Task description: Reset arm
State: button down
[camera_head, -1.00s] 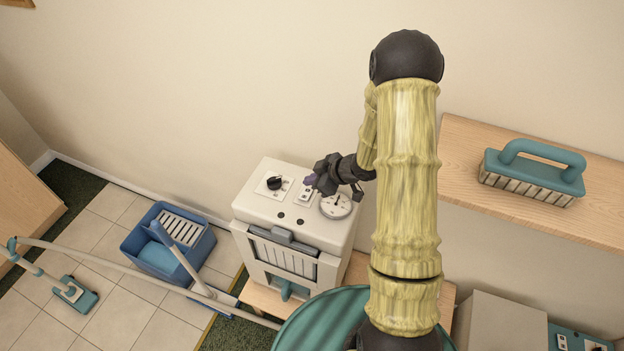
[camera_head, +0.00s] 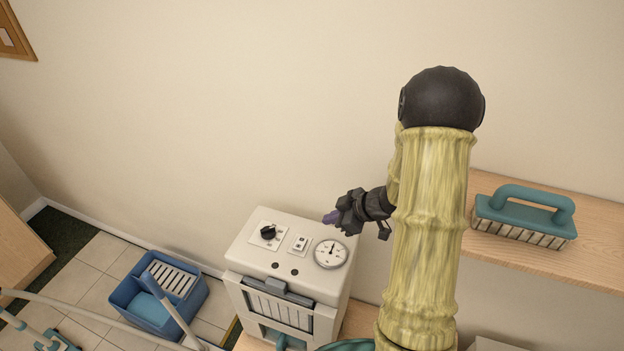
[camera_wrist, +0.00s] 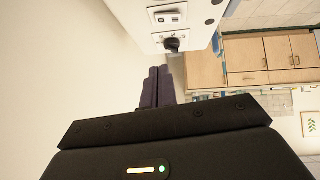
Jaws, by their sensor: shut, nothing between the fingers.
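My gripper (camera_head: 332,217) is shut and empty, its dark purple fingers together and pointing left. In the head view it shows just above the back right of a white machine (camera_head: 240,256), near the machine's round gauge (camera_head: 331,253). The machine's top also has a black knob (camera_head: 268,232) and a small switch plate (camera_head: 300,243). In the wrist view the closed fingers (camera_wrist: 158,86) point up the picture, and the machine's knob (camera_wrist: 171,44) and switch show beyond the tips. I see a gap between the fingers and the panel.
A wooden shelf (camera_head: 550,261) with a teal-handled brush (camera_head: 524,214) is at the right, beyond my arm. A blue mop bucket (camera_head: 190,302) stands on the tiled floor at the left. Wooden cabinets (camera_wrist: 245,57) show in the wrist view. The wall above the machine is bare.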

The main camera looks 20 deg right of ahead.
jog(key=shift+r, duration=0.1)
notch_tip(320, 180, up, 6)
jog(key=s+m+h, duration=0.2)
jog(key=m+h, duration=0.4)
jog(key=s+a+r+m+g, duration=0.1)
jog(key=s+a+m, duration=0.1)
jog(key=s, duration=0.5)
jog(key=s+a+r+m+g, duration=0.1)
jog(key=s+a+m+g, duration=0.1)
jog(key=s, duration=0.4)
jog(key=shift+s+a+r+m+g+h, duration=0.3)
jog(key=shift+s+a+m, duration=0.1)
jog(key=shift+a+m, duration=0.35)
